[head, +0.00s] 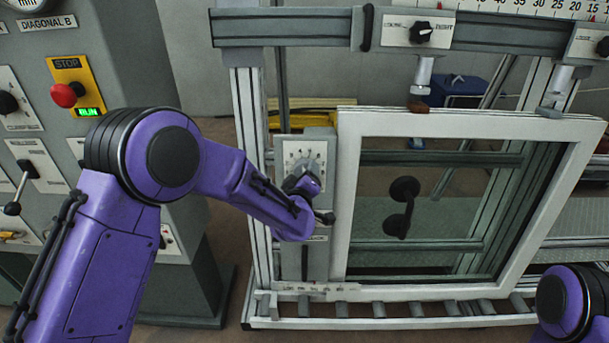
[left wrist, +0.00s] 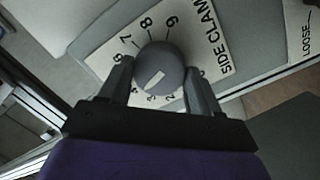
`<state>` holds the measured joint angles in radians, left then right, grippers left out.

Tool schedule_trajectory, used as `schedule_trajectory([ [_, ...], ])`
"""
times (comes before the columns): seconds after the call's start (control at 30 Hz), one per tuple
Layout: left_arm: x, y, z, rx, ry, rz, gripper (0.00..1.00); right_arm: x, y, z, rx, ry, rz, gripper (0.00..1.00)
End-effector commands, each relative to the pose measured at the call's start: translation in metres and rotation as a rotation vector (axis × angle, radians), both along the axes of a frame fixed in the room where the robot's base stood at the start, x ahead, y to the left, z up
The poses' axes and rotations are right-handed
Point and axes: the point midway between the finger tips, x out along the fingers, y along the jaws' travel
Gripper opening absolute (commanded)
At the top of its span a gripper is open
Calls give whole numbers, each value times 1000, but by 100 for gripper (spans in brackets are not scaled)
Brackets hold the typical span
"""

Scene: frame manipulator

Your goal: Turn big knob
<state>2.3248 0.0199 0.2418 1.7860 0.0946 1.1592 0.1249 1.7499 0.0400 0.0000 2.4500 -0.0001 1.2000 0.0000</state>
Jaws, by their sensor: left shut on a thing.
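The big knob (left wrist: 160,68) is a round grey knob with a white pointer line. It sits on a white dial plate (left wrist: 212,50) marked with numbers and "SIDE CLAM…", cut off at the edge. The pointer line runs to the lower left in the left wrist view, near the 3. My left gripper (left wrist: 158,82) has one finger on each side of the knob and is shut on it. In the head view my left gripper (head: 318,198) covers most of the knob, below the dial plate (head: 303,155). My right gripper is out of view.
A white window frame (head: 344,200) with a black double-cup handle (head: 402,207) stands right of the dial. A smaller black knob (head: 420,32) is on the top beam. A grey control cabinet with a red stop button (head: 67,94) stands left, close to my left arm.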

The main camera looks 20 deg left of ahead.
Motion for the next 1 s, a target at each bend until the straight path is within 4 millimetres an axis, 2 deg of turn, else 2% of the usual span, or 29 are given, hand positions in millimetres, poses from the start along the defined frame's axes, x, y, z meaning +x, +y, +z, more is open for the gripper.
schedule_trajectory([
  [0.33, 0, -1, -1, 2, 2, -3, 32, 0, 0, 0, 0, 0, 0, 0],
  [0.37, 0, -1, -1, 2, 2, -3, 66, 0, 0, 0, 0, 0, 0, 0],
  [0.43, 0, -1, -1, 3, 2, -2, 88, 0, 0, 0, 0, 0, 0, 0],
  [0.77, -3, -1, 0, 1, 1, -1, 88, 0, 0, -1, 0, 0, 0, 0],
  [0.87, -18, -4, 1, 2, 1, -2, 88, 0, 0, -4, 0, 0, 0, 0],
  [1.0, -51, -9, 5, 3, 1, -3, 88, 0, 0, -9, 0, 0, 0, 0],
])
